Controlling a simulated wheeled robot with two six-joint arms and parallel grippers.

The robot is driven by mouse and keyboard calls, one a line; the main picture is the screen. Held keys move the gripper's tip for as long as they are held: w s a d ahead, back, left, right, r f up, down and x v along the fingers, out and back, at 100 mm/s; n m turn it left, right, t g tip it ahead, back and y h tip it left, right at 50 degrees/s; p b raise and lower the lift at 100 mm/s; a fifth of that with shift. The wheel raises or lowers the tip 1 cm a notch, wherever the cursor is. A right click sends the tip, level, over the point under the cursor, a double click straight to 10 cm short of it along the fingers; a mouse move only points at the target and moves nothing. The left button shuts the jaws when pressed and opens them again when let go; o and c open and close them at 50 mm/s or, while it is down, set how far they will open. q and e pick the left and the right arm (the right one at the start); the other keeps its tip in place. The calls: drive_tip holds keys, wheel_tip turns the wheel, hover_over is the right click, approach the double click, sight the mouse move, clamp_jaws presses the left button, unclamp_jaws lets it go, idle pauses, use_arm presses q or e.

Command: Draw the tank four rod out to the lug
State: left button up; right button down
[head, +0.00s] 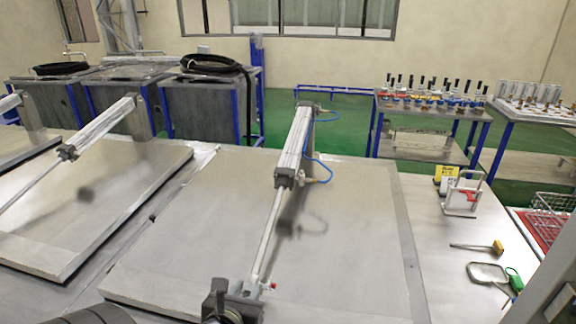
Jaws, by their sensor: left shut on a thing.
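The nearest lid's pneumatic cylinder (296,145) slopes down toward me over a flat grey tank lid (340,230). Its bright rod (268,235) is drawn well out from the cylinder's lower end. My left gripper (240,296) is at the rod's near end and is shut on it, low over the front of the lid. A small red-tipped part shows beside the gripper. The lug is not clear to see; the gripper and the rod end cover that spot. I cannot read a tank number. My right gripper is not in view.
A second lid (90,200) with its own cylinder (100,125) and extended rod lies to the left. A wire basket (553,203) stands at the right edge.

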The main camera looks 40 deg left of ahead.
use_arm(q)
drive_tip(key=shift+s+d+f, duration=0.3)
drive_tip(key=shift+s+f, duration=0.1)
drive_tip(key=shift+s, duration=0.3)
drive_tip(key=o, duration=1.1)
drive_tip(key=shift+r, duration=0.1)
drive_tip(key=shift+w+r, duration=0.1)
drive_tip(key=shift+p+v, duration=0.45)
drive_tip(key=shift+v, duration=0.75)
drive_tip(key=p+v, duration=0.2)
drive_tip(key=v, duration=0.1)
drive_tip(key=shift+s+d+r, duration=0.15)
drive_tip(key=shift+s+d, duration=0.05)
drive_tip(key=shift+s, duration=0.05)
